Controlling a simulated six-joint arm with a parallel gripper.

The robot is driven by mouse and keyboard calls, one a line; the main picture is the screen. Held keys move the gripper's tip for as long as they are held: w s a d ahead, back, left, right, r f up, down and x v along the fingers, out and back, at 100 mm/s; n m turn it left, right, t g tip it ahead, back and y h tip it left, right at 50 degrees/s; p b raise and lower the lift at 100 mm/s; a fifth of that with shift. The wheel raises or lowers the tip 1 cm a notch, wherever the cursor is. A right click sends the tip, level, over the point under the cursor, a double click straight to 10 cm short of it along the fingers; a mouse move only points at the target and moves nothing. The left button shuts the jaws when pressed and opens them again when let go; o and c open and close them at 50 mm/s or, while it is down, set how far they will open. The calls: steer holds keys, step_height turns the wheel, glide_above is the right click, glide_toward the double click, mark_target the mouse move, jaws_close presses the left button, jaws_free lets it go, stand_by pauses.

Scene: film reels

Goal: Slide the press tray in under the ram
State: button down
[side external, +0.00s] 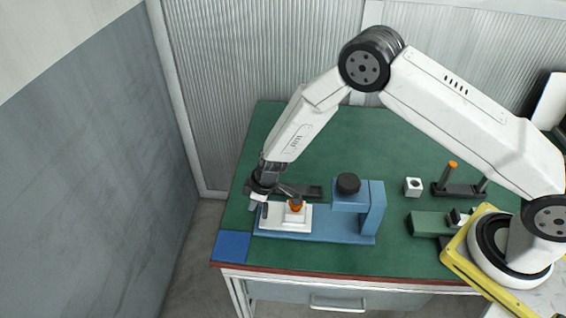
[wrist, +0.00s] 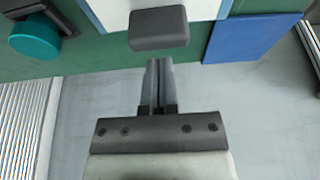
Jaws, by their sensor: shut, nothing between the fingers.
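The press tray (side external: 279,220) is a white slab on the long blue press base (side external: 330,237), with a small white and orange piece (side external: 296,205) on it. A dark upright block (side external: 265,210) stands at the tray's left end; it also shows in the wrist view (wrist: 158,28). The ram has a black round knob (side external: 348,183) on a blue frame (side external: 374,205), right of the tray. My gripper (wrist: 158,63) is shut and empty, its tips just short of the dark block in the wrist view. In the side view it is at the tray's left end, its fingertips partly hidden.
A flat blue pad (side external: 231,246) lies at the table's front left corner. A dark rack (side external: 310,191) lies behind the tray. A teal round piece (wrist: 35,38) is at left in the wrist view. A white block (side external: 413,187) and green fixture (side external: 428,224) stand right of the press.

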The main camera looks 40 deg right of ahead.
steer(key=shift+w+a, duration=0.6)
steer(key=shift+w, duration=0.05)
steer(key=shift+r, duration=0.25)
steer(key=v, duration=0.9)
steer(key=shift+r, duration=0.2)
steer(key=shift+s+d, duration=0.1)
steer(key=shift+s, duration=0.05)
steer(key=w+a+g+h, duration=0.4)
steer(key=a, duration=0.1)
steer(key=shift+w+a+r+g+h, duration=0.25)
steer(key=shift+w+r+g+h, duration=0.05)
